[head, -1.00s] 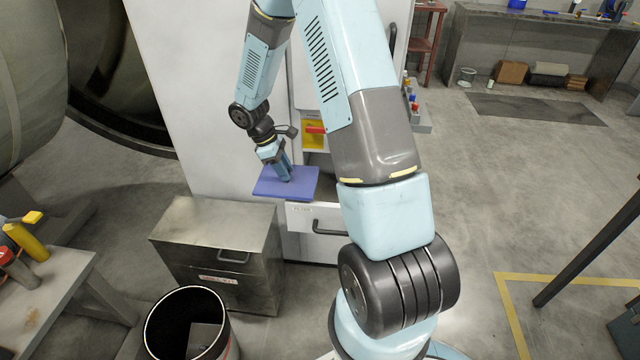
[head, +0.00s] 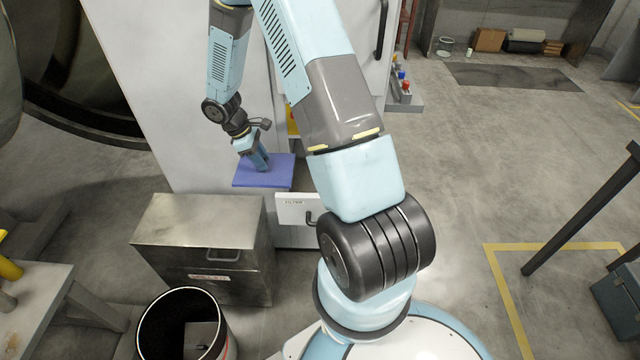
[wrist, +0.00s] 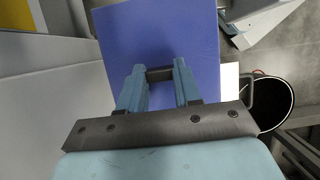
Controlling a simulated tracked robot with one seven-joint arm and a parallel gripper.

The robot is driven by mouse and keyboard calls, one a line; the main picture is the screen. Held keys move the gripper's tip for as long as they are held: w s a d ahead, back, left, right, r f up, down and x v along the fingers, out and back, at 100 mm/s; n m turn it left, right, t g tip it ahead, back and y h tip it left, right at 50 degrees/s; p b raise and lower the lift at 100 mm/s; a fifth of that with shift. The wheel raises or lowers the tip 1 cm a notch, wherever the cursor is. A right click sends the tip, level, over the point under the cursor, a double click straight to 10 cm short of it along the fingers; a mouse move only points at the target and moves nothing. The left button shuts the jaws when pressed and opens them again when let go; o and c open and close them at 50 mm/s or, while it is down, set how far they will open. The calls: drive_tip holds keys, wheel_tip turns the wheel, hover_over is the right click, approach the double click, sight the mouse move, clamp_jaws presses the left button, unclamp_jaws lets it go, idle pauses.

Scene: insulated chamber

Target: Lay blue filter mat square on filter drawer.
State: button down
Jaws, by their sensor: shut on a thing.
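The blue filter mat (head: 280,172) is a flat blue-violet square. In the head view it lies level over the left part of the filter drawer (head: 291,206), a white-fronted drawer with a label and dark handle. The mat reaches left past the drawer front; whether it touches the drawer cannot be told. My gripper (head: 263,166) comes down on it from above and is shut on a small dark grip on the mat. The wrist view shows the mat (wrist: 165,30) beyond both fingers, with the dark grip between them. The drawer's inside is hidden.
A metal chest (head: 200,225) stands just left of the drawer. A round black bin (head: 160,318) stands in front of the chest. The white cabinet (head: 150,90) rises behind the mat. Open floor (head: 470,180) lies to the right.

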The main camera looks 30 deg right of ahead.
drive_tip(key=shift+f, duration=0.55)
drive_tip(key=shift+d+f, duration=0.1)
drive_tip(key=shift+f, duration=0.1)
drive_tip(key=s+d, duration=0.3)
drive_tip(key=d, duration=0.1)
drive_tip(key=s+d, duration=0.3)
drive_tip(key=d, duration=0.2)
drive_tip(key=s+d, duration=0.3)
drive_tip(key=d, duration=0.1)
drive_tip(key=shift+s+d, duration=0.2)
drive_tip(key=shift+d, duration=0.1)
drive_tip(key=shift+s+d+f, duration=0.45)
drive_tip(key=shift+w+f, duration=0.15)
drive_tip(key=shift+f, duration=1.2)
drive_tip(key=c, duration=0.8)
unclamp_jaws()
